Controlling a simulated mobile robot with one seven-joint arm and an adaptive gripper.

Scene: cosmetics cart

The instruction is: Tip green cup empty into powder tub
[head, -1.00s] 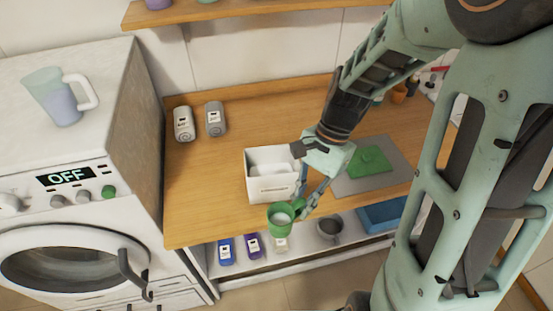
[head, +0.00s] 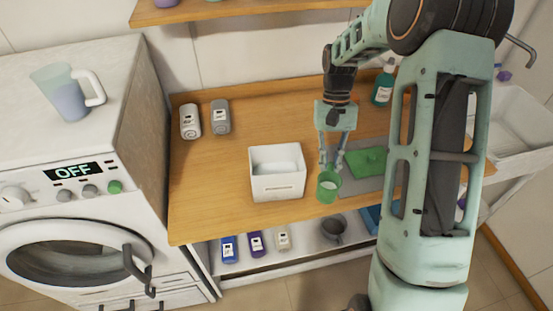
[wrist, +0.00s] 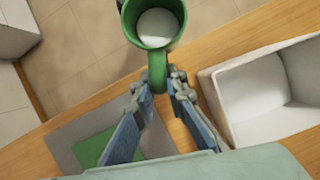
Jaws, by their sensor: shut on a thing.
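The green cup (head: 328,187) is held by my gripper (head: 331,168) to the right of the white tub, near the table's front edge. In the wrist view, the fingers of my gripper (wrist: 160,95) are shut on the handle of the green cup (wrist: 152,45). White contents (wrist: 157,25) show inside the cup, which looks upright. The powder tub is an open white box (head: 277,187) on the table; something pale lies inside. It also shows at the right in the wrist view (wrist: 232,108), apart from the cup.
A grey mat (head: 355,184) with a green cloth-like thing (head: 369,160) lies right of the cup. A green bottle (head: 382,86) stands at the back right. A washing machine (head: 70,205) is at left. Bare table surrounds the tub's left.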

